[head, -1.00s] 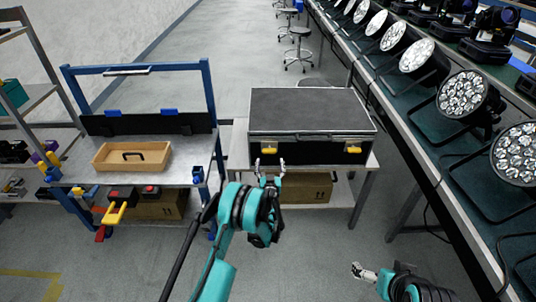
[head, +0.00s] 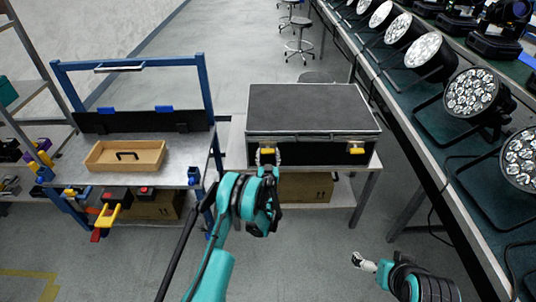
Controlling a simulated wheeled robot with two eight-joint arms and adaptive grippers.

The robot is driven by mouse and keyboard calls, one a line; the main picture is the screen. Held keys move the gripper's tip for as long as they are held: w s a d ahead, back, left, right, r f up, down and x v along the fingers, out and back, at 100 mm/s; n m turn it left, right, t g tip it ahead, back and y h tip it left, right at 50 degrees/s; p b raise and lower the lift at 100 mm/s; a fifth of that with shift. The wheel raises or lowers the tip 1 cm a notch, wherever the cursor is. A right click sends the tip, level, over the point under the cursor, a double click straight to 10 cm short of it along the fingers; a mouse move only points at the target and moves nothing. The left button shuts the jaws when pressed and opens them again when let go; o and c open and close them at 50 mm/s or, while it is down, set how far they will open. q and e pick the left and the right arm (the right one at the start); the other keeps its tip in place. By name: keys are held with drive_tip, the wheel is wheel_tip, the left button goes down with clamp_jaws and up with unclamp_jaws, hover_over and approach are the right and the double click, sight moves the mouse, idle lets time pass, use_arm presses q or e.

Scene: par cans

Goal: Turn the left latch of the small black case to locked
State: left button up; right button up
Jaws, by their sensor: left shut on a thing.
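The small black case (head: 312,108) stands closed on a low metal table (head: 370,164), with its front facing me. Two yellow latches sit on its front face: the left latch (head: 267,150) and the right latch (head: 356,149). My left gripper (head: 267,158) is at the left latch, with its fingers around it and shut on it. The fingers partly hide the latch, so its exact angle is hard to tell. My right gripper (head: 362,262) is low at the bottom right, away from the case, and too small to read.
A workbench (head: 202,170) with a wooden tray (head: 125,156) stands at the left. A long table of par cans (head: 470,93) runs along the right. A box (head: 305,187) sits on the shelf below the case. Floor between the tables is clear.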

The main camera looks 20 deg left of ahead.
use_arm(q)
drive_tip(key=shift+m, duration=0.3)
drive_tip(key=m, duration=0.3)
drive_tip(key=shift+m, duration=0.3)
drive_tip(key=m, duration=0.4)
drive_tip(key=shift+d+m, duration=0.1)
drive_tip(key=shift+m, duration=0.2)
drive_tip(key=m, duration=0.4)
drive_tip(key=shift+w+f+m, duration=0.1)
drive_tip(key=shift+m, duration=0.2)
drive_tip(key=shift+d+f+m, duration=0.1)
drive_tip(key=shift+m, duration=2.1)
drive_tip(key=o, duration=1.2)
drive_tip(key=shift+c, duration=0.2)
